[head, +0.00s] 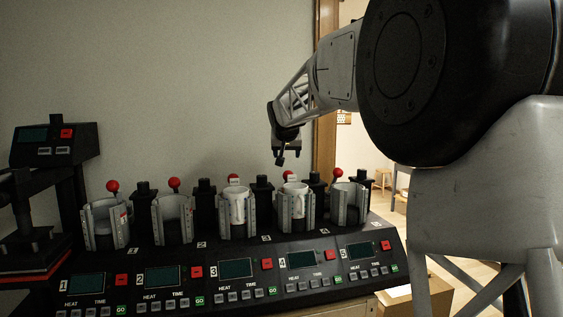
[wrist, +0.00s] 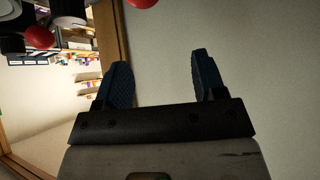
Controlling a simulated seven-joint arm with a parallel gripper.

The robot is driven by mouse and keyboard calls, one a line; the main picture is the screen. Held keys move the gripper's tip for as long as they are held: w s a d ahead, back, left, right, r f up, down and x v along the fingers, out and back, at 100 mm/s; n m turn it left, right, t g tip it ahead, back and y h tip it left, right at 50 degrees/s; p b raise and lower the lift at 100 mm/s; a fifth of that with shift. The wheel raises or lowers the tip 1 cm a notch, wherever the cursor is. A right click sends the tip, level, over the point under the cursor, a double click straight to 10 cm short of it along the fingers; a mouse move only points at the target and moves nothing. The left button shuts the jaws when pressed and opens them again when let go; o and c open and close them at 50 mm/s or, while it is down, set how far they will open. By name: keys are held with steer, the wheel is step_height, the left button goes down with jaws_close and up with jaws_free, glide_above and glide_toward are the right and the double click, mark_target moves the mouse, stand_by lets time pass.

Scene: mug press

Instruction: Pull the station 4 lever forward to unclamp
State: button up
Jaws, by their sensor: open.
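Station 4 (head: 306,206) is the fourth clamp from the left on the black press. A white mug (head: 293,203) stands inside its metal clamp. The red knob of the station 4 lever (head: 292,173) shows just above and behind the mug; its shaft is mostly hidden. My gripper (head: 282,160) hangs above and slightly left of that knob, apart from it. In the wrist view my gripper (wrist: 161,60) has its two dark fingers spread, with nothing between them. A red knob (wrist: 142,2) is cut by the top edge there; I cannot tell which station it belongs to.
Red knobs of station 3 (head: 234,177) and station 5 (head: 338,173) stand on either side. Station 3 holds another white mug (head: 237,206). Black posts (head: 263,190) rise between the clamps. The front panel (head: 230,280) carries screens and buttons.

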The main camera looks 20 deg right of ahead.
steer(key=shift+v, duration=2.65)
steer(key=s+a+f+n+g, duration=0.1)
steer(key=s+a+f+g, duration=0.1)
steer(key=s+f, duration=0.8)
steer(key=s+a+f+n+g+y, duration=0.1)
steer(key=s+f, duration=0.9)
steer(key=s, duration=1.7)
steer(key=s+a+f+n+g+y, duration=0.1)
steer(key=s+a+f+g, duration=0.2)
steer(key=s+f, duration=0.7)
steer(key=s+a, duration=0.1)
steer(key=s, duration=0.8)
steer(key=shift+a, duration=0.25)
